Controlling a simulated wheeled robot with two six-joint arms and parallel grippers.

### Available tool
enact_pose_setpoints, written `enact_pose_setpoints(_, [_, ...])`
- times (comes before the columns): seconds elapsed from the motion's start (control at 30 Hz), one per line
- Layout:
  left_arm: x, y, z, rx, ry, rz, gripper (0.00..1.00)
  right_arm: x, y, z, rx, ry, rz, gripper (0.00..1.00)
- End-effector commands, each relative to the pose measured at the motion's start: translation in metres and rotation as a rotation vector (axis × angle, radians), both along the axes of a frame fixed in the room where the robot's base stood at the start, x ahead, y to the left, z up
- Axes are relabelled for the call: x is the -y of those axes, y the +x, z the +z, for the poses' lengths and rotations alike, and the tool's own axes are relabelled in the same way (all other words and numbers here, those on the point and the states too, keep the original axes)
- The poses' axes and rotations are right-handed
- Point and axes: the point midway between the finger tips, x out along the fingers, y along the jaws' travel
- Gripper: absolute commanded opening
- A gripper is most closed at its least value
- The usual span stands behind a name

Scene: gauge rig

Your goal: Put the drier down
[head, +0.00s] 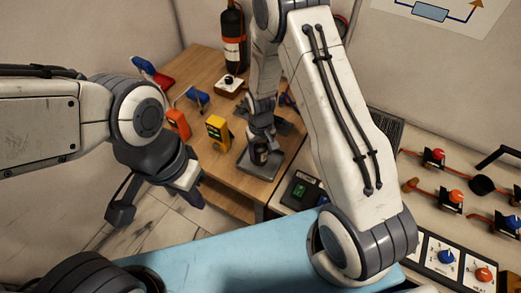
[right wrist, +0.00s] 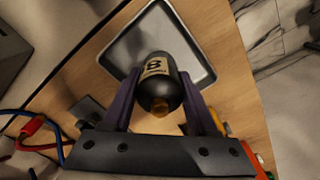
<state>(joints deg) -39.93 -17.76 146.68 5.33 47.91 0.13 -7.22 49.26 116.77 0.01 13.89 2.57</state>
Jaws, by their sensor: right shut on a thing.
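The drier, a dark bottle-shaped cylinder (head: 261,155) with a pale label and a brass-coloured end, is in my right gripper (head: 262,140). In the right wrist view the drier (right wrist: 158,84) sits between the two fingers of the right gripper (right wrist: 158,100), and its label reads "B". It is over a grey shallow tray (head: 246,166) on the wooden table; the tray also shows behind it in the right wrist view (right wrist: 128,50). I cannot tell whether the drier touches the tray. My left gripper (head: 189,196) hangs away from the table, its fingers unclear.
On the wooden table (head: 205,62) stand a yellow meter (head: 217,132), an orange device (head: 178,124) and a black cylinder with an orange band (head: 233,42). A bench with red and blue valves (head: 448,200) is at right. A light-blue surface (head: 230,262) lies in front.

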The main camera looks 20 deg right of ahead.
Motion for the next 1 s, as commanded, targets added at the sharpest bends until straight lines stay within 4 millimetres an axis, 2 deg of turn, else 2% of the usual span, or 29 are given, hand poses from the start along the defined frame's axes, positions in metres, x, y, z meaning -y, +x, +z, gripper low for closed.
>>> enact_pose_setpoints(0.2, [0.0,0.0,-0.004,0.0,0.0,0.0,0.0,0.0,0.0,-0.005,0.0,0.0,0.0,0.0])
enact_pose_setpoints(0.23, [0.0,0.0,-0.003,0.0,0.0,0.0,0.0,0.0,0.0,-0.003,-0.001,0.0,0.0,0.7])
enact_pose_setpoints(0.27, [0.0,0.0,-0.003,0.0,0.0,0.0,0.0,0.0,0.0,-0.003,-0.001,0.0,0.0,0.82])
enact_pose_setpoints(0.3, [0.0,0.0,-0.003,0.0,0.0,0.0,0.0,0.0,0.0,-0.003,-0.001,0.0,0.0,0.89])
enact_pose_setpoints(0.57, [0.0,0.0,-0.002,0.0,0.0,0.0,0.0,0.0,0.0,-0.003,-0.001,0.0,0.0,0.89])
enact_pose_setpoints(0.73, [0.0,0.0,-0.002,0.0,0.0,0.0,0.0,0.0,0.001,0.005,0.002,0.0,0.0,0.89])
enact_pose_setpoints(0.87, [0.0,0.0,-0.009,0.0,0.0,0.0,0.0,0.0,0.001,0.024,0.004,0.0,0.0,0.89])
enact_pose_setpoints(1.0, [0.0,0.0,-0.016,0.0,0.0,-0.001,0.0,0.0,0.002,0.054,0.007,0.001,0.0,0.89])
